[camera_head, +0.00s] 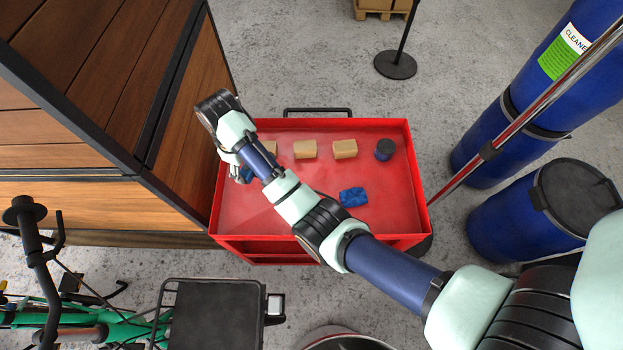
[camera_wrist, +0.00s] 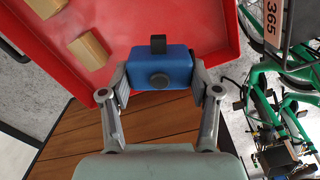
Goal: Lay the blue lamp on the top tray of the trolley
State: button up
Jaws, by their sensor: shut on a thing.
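The blue lamp (camera_wrist: 162,66) is a small blue box with a black knob and a black tab, between the two fingers of my gripper (camera_wrist: 162,88) in the wrist view. The gripper is shut on its sides. In the head view, a bit of the lamp (camera_head: 246,174) shows beside my gripper (camera_head: 238,172), at the left side of the red trolley's top tray (camera_head: 290,222). My arm hides most of it there. I cannot tell whether the lamp touches the tray floor. The tray's red rim also shows in the wrist view (camera_wrist: 62,58).
On the tray are tan blocks (camera_head: 345,148) along the back, a dark round can (camera_head: 385,150) at back right and a crumpled blue cloth (camera_head: 353,197). A wooden cabinet (camera_head: 182,130) stands close on the left, blue barrels (camera_head: 487,145) on the right.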

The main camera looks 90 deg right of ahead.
jog(key=b, duration=0.9)
send_over(261, 201)
notch_tip(261, 201, down, 15)
jog(key=shift+f, duration=0.1)
jog(key=shift+d+f, duration=0.1)
jog(key=shift+f, duration=2.25)
jog(key=shift+f, duration=0.1)
jog(key=shift+f, duration=0.15)
jog(key=o, duration=1.2)
